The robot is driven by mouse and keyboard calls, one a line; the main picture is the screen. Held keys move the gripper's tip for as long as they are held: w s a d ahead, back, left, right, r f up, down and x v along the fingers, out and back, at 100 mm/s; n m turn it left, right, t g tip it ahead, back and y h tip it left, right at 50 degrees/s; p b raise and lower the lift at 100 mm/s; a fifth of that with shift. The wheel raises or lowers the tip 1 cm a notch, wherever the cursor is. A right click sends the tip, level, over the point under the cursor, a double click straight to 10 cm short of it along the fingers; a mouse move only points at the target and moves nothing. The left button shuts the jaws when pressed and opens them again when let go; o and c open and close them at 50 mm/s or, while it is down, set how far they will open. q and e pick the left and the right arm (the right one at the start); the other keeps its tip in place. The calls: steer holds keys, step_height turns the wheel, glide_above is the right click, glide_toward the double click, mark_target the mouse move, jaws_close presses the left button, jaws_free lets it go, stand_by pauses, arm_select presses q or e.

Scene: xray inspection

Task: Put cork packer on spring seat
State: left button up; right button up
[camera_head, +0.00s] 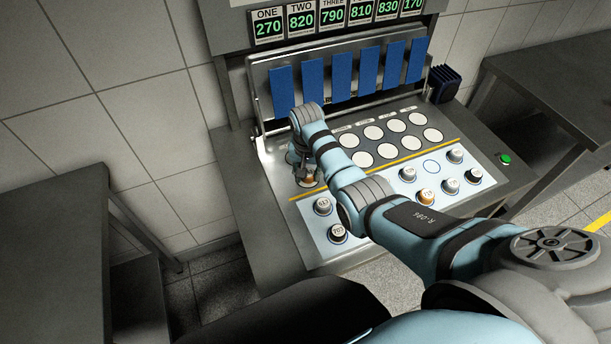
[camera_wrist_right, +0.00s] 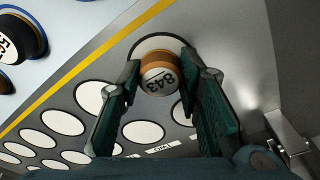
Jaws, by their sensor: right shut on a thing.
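The cork packer (camera_wrist_right: 158,72), a short round piece with a cork-brown side and a white cap reading 843, is between the fingers of my right gripper (camera_wrist_right: 160,82). The fingers are closed on its sides. It is over or on a pale round seat (camera_wrist_right: 150,43); I cannot tell whether it touches. In the head view my right gripper (camera_head: 304,174) is at the left end of the sloped panel, and a bit of the orange-brown piece (camera_head: 311,181) shows beneath it. Which seat is the spring seat cannot be read. My left gripper is out of view.
Several white round seats (camera_head: 387,151) lie above a yellow line. Blue strips (camera_head: 343,75) hang behind. A green button (camera_head: 506,159) is at right.

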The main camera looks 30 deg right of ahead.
steer(key=shift+a, duration=0.1)
steer(key=o, duration=0.5)
steer(key=shift+w, duration=0.1)
steer(key=shift+c, duration=0.2)
steer(key=o, duration=0.4)
steer(key=shift+o, duration=0.2)
steer(key=shift+r, duration=0.3)
step_height(320, 180, up, 12)
steer(key=s+p, duration=0.1)
steer(key=p, duration=0.1)
steer(key=shift+a+p, duration=0.4)
